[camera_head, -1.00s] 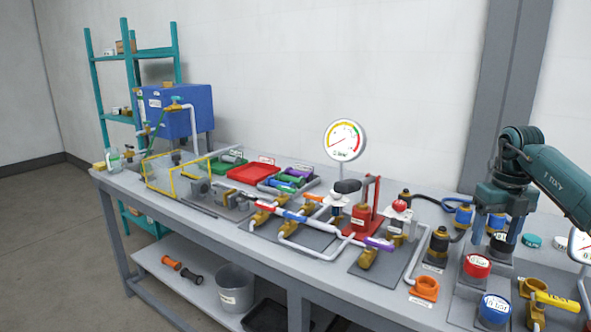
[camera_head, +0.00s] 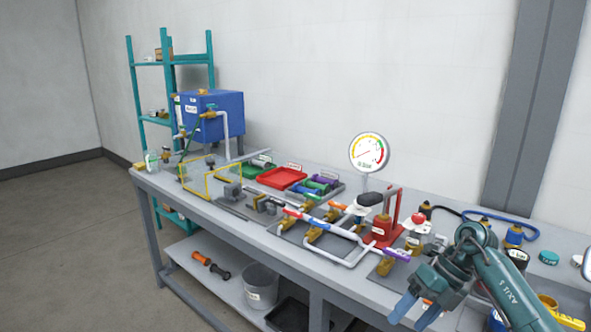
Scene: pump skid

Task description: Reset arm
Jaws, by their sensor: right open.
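My right gripper (camera_head: 416,311) is at the lower right of the head view, over the front edge of the bench. It is open, its two blue fingers point down and to the left, and nothing is between them. My right arm (camera_head: 490,275), dark teal, comes in from the lower right and hides part of the bench top behind it. My left gripper is not in view.
The grey bench (camera_head: 200,197) carries white pipework with brass valves, a red pump (camera_head: 381,229), a round gauge (camera_head: 368,152) and red tray (camera_head: 281,178). A blue tank (camera_head: 215,118) stands at the far left. A grey bucket (camera_head: 261,288) sits on the lower shelf.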

